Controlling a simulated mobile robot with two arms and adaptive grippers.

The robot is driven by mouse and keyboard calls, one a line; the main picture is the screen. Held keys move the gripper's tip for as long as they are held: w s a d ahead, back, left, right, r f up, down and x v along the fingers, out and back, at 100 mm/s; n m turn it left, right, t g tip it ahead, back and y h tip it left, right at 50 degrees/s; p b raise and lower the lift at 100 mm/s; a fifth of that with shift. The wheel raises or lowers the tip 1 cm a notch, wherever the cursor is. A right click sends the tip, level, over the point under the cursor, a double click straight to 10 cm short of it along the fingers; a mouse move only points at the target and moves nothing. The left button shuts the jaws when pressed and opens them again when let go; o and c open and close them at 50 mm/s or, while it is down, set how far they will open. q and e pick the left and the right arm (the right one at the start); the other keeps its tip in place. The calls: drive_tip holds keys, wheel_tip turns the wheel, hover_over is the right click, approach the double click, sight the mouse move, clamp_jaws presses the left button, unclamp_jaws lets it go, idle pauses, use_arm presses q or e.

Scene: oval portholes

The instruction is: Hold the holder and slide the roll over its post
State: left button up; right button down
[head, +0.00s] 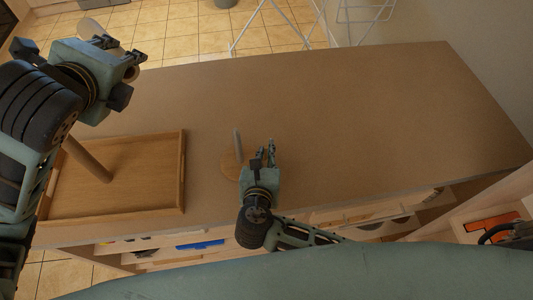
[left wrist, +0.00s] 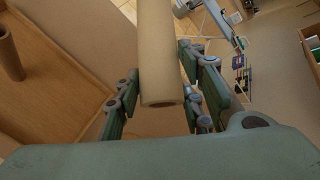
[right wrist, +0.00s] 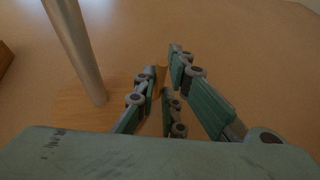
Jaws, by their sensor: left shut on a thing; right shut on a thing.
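The roll, a pale tan hollow tube (left wrist: 163,55), is between the fingers of my left gripper (head: 120,56). My left gripper is shut on it, high at the upper left in the head view, well away from the holder. The holder has a round wooden base (head: 230,166) and an upright grey metal post (head: 238,144); the post also shows in the right wrist view (right wrist: 78,45). My right gripper (head: 266,150) is low beside the post and shut on the holder at its base. The fingers hide part of the base. The post is bare.
A wooden tray (head: 183,170) lies on the brown counter (head: 360,110) at the left, with a brown tube (head: 92,160) standing in it. The counter is clear to the right. Shelves with several items (head: 200,244) are below the front edge. A white rack (head: 285,25) stands behind.

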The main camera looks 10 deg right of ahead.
drive_tip(key=shift+f, duration=0.15)
idle(0.4)
drive_tip(key=c, duration=2)
unclamp_jaws()
clamp_jaws()
